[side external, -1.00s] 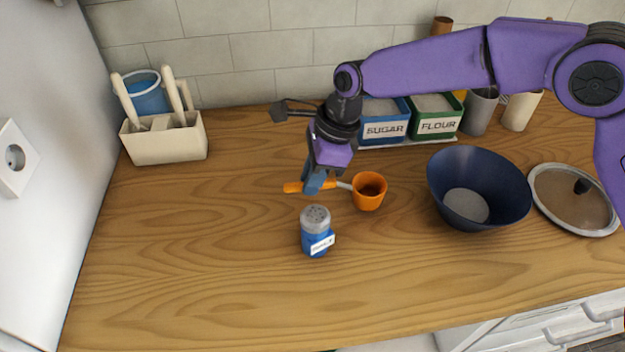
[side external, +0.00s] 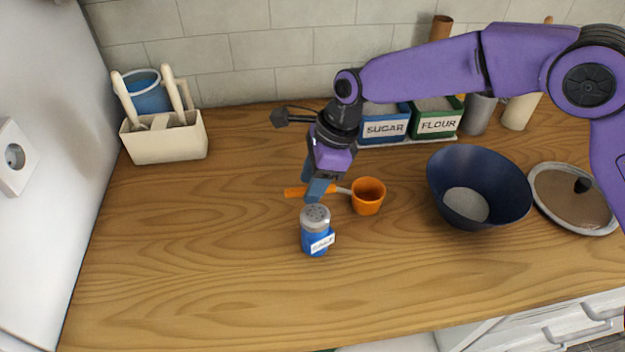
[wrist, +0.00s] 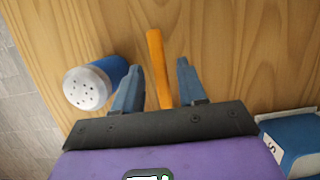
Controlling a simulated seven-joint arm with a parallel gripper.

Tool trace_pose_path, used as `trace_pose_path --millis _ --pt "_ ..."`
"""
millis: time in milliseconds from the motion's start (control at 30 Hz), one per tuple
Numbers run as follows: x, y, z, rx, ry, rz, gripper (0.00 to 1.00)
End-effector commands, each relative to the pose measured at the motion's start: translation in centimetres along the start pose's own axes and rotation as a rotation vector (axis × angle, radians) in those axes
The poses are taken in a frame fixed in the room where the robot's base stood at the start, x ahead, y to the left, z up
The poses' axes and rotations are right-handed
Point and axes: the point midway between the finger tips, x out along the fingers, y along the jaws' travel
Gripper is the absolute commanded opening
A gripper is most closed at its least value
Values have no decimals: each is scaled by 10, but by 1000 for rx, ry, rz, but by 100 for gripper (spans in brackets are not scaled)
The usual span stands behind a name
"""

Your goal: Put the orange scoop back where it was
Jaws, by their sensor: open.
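The orange scoop (side external: 368,197) lies on the wooden counter, its cup to the right and its orange handle pointing left. My gripper (side external: 317,188) is over the handle, pointing down. In the wrist view the orange handle (wrist: 158,62) shows between the two blue fingers of my open gripper (wrist: 157,78), with gaps on both sides. The scoop's cup is out of sight in the wrist view. Whether the fingertips touch the counter cannot be told.
A blue salt shaker (side external: 316,232) stands just in front of my gripper; it also shows left of the fingers in the wrist view (wrist: 92,84). Sugar (side external: 384,128) and flour (side external: 436,122) boxes stand behind. A dark blue bowl (side external: 510,178) is right.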

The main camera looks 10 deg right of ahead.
Motion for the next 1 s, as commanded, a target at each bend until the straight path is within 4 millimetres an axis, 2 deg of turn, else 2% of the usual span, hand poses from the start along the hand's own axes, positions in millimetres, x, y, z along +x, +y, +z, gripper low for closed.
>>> trace_pose_path --millis 167,400,600,800,1000 --pt "-27 -1 0 1 -2 -3 41" --pt "-76 -1 0 1 -2 -3 41" --pt "-105 -1 0 1 -1 -2 41" --pt "-117 0 0 1 0 -1 41" --pt "-118 0 -1 1 1 0 41"
